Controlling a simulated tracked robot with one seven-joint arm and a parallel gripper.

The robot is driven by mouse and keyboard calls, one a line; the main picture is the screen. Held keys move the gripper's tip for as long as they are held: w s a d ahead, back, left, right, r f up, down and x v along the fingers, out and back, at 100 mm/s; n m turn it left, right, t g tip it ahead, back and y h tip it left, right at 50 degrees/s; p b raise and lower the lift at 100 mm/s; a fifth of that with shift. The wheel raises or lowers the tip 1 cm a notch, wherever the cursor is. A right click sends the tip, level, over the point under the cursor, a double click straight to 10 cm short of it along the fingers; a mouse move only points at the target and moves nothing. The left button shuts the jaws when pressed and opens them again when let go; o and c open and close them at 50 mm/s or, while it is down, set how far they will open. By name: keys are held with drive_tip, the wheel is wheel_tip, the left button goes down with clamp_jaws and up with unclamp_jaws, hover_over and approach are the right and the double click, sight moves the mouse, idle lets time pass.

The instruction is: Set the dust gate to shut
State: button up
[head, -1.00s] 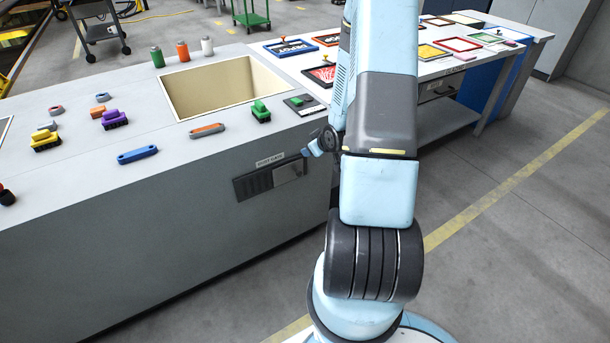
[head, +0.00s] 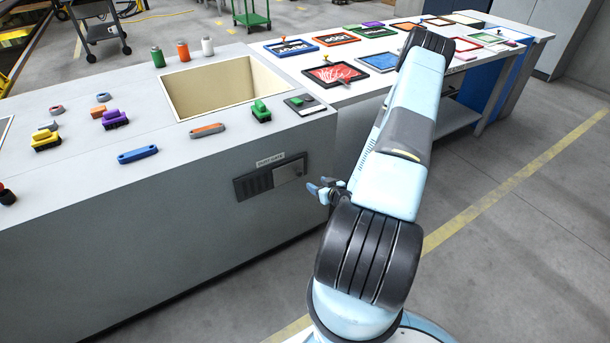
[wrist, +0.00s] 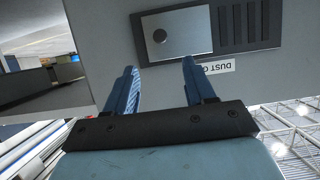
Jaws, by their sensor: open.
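The dust gate is a dark panel (head: 252,184) on the front face of the grey counter, under a white label. A light metal plate (head: 289,172) covers its right part, and dark slots show uncovered at its left. My gripper (head: 326,188) is just right of the panel in the head view. In the wrist view my gripper (wrist: 160,67) is open and empty, its fingertips apart from the plate.
The counter top (head: 80,180) has a square basin (head: 220,88), several brushes and coloured cans. A white table (head: 385,55) with framed screens stands behind my arm. The floor right of my arm is clear, with a yellow line.

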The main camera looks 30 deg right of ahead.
sight(300, 174)
drive_tip(key=x, duration=1.3)
drive_tip(key=shift+c, duration=0.2)
clamp_jaws()
